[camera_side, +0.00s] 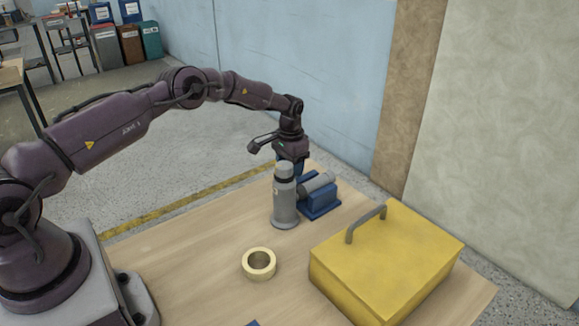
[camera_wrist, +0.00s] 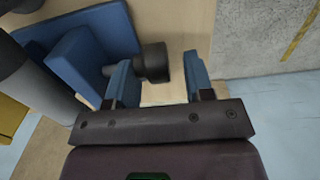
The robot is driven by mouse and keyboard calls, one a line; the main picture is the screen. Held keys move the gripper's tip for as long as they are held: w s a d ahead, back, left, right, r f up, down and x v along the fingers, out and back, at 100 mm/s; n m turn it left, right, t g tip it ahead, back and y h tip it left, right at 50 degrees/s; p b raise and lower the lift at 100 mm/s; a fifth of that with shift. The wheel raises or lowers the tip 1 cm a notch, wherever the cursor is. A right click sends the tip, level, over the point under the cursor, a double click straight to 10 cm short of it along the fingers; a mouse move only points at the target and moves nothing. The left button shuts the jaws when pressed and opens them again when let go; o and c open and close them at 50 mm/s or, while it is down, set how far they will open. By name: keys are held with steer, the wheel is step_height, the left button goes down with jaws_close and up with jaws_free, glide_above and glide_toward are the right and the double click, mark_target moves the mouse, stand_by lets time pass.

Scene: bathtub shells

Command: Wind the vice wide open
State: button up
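The blue vice (camera_side: 320,205) stands on the table near its back edge, partly hidden behind a grey flask. A grey cylinder (camera_side: 317,184) lies across its top in the side view. In the wrist view the vice (camera_wrist: 85,55) fills the upper left, and a dark round knob (camera_wrist: 153,62) on a thin shaft sticks out from it to the right. My gripper (camera_side: 297,170) is low behind the flask. In the wrist view its two blue fingers (camera_wrist: 160,78) are apart, with the knob between and just beyond them, nearer the left finger. I see no grip on it. The jaw gap is unclear.
The upright grey flask (camera_side: 285,205) stands close in front of the vice and gripper. A yellow toolbox (camera_side: 385,260) with a grey handle is at the right. A cream tape roll (camera_side: 259,264) lies at the front. The table's left part is mostly clear.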

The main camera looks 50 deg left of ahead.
step_height(320, 180, up, 13)
stand_by(0.3)
steer(key=shift+f, duration=0.15)
steer(key=s+a+t, duration=0.2)
steer(key=s+a, duration=0.1)
steer(key=s, duration=0.3)
steer(key=w+d+f+t, duration=0.1)
steer(key=f, duration=0.3)
steer(key=w+d+f+t, duration=0.1)
steer(key=w+f, duration=0.1)
steer(key=f, duration=0.3)
steer(key=w+d+f, duration=0.1)
steer(key=w+f, duration=0.1)
steer(key=f, duration=0.2)
steer(key=shift+w+d+f+t, duration=0.1)
steer(key=shift+w+f+t, duration=0.1)
steer(key=shift+t, duration=0.2)
steer(key=shift+c, duration=0.2)
steer(key=c, duration=0.7)
